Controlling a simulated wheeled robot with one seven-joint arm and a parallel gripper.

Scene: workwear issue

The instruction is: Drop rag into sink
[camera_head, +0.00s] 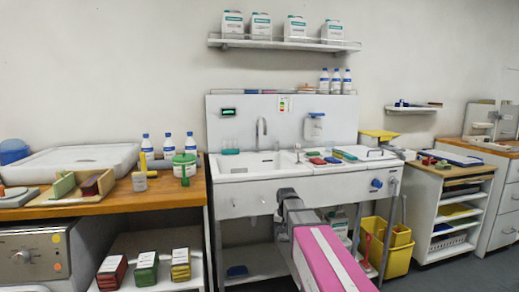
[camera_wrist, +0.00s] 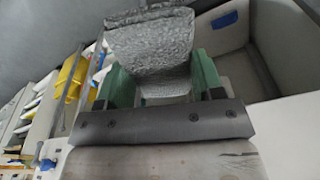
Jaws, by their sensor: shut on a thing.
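My gripper (camera_wrist: 155,92) is shut on a crumpled grey rag (camera_wrist: 152,42), held between its two green fingers in the wrist view. In the head view my arm reaches up to the front of the white sink unit, and the rag cannot be made out there. The sink basin (camera_head: 232,169) is the recess on the left of the unit's top, below the tap (camera_head: 262,130). My arm's far end is in front of the unit, to the right of and below the basin.
Small coloured items (camera_head: 325,160) lie on the right of the unit's top. A wooden bench (camera_head: 160,198) with bottles is on the left.

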